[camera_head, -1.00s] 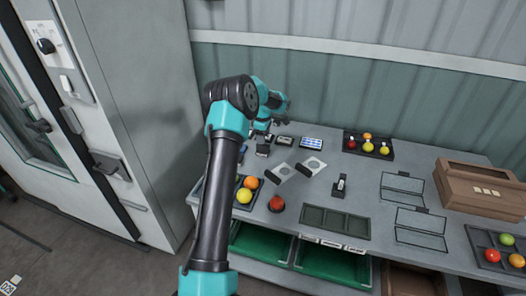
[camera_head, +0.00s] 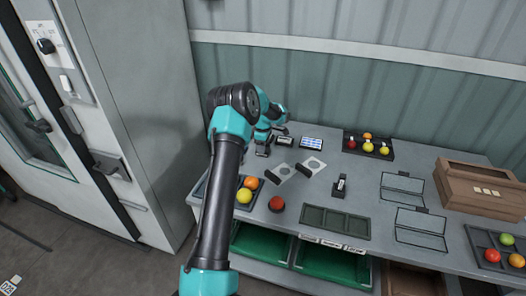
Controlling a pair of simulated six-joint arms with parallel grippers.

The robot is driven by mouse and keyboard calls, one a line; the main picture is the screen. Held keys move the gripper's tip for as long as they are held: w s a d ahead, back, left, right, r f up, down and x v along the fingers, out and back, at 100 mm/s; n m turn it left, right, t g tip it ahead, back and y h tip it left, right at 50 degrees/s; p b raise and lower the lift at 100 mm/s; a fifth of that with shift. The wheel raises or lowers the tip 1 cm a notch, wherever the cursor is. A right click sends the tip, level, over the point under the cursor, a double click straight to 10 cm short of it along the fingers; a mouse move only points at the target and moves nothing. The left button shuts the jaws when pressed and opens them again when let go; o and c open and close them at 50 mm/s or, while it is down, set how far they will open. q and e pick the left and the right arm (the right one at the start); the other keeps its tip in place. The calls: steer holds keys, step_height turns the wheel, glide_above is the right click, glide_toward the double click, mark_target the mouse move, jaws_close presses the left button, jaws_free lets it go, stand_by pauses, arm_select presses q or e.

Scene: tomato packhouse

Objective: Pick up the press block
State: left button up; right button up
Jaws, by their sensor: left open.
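A small dark block (camera_head: 262,151), which may be the press block, stands on the grey bench near its back left. I cannot tell for certain that it is the press block. My left gripper (camera_head: 268,140) is open, just above and behind this block in the picture. Its fingers are small and dark here, and the arm partly hides that part of the bench. I cannot tell whether the fingers touch the block. My right gripper is not in view.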

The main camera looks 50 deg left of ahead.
arm_select(q)
jaws_close()
stand_by(0.3)
steer(key=shift+r, duration=0.1)
step_height(320, 180, up, 10)
steer(key=shift+f, duration=0.1)
stand_by(0.5)
